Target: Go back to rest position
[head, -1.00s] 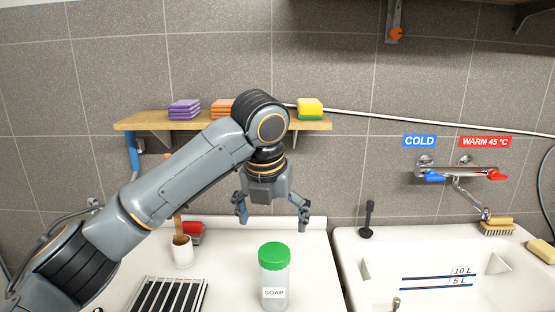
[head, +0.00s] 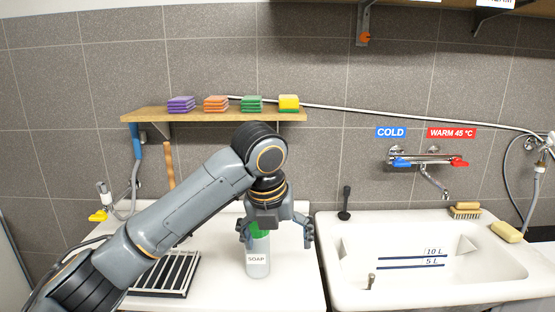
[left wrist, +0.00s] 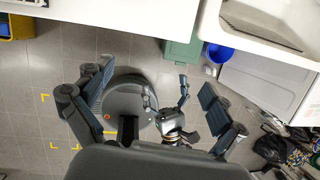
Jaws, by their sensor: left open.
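My left gripper (head: 275,232) is open, fingers pointing down. In the head view it overlaps the soap bottle (head: 257,265), a clear bottle with a green lid standing on the white counter. The fingers look to be in front of the bottle; I cannot tell whether they touch it. In the left wrist view the open left gripper (left wrist: 155,98) has empty space between its fingers, with the floor and my own base below.
A striped rack (head: 165,275) lies on the counter. The white sink (head: 400,287) with its tap is at right. A blue bucket (left wrist: 220,53) stands below.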

